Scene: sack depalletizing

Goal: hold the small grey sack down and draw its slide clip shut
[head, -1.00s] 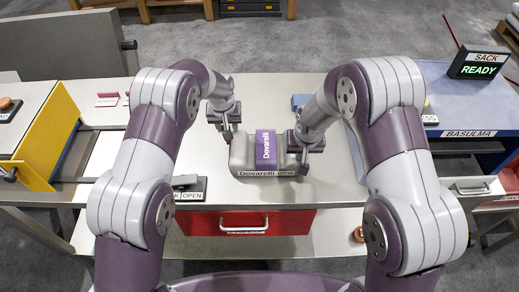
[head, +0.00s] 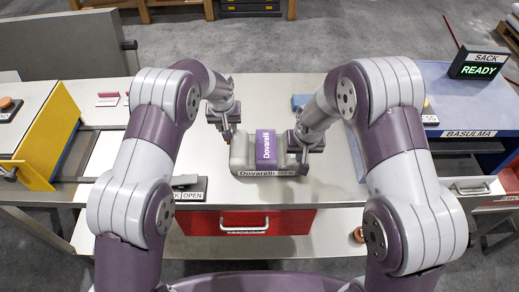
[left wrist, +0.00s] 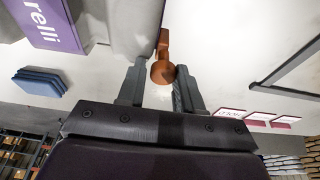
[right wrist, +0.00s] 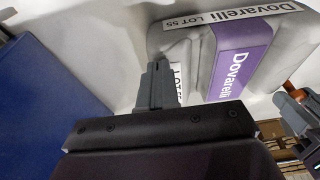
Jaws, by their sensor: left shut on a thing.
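The small grey sack (head: 241,153) with a purple Dovarelli band lies on the light worktop; it also shows in the right wrist view (right wrist: 182,50). My left gripper (head: 227,131) is at the sack's left side. In the left wrist view its fingers (left wrist: 155,88) are shut on the orange-brown knob of the slide clip (left wrist: 162,70), beside the sack's edge. My right gripper (head: 304,167) is at the sack's right end. In the right wrist view its fingers (right wrist: 157,85) are together against or close to the sack near a LOT label; firm contact cannot be told.
A red drawer (head: 285,222) is under the worktop's front. A black OPEN sign (head: 190,195) stands at the front left. A yellow-sided box (head: 50,140) is at left, a blue BASULMA table (head: 460,115) at right. A READY display (head: 478,68) stands on it.

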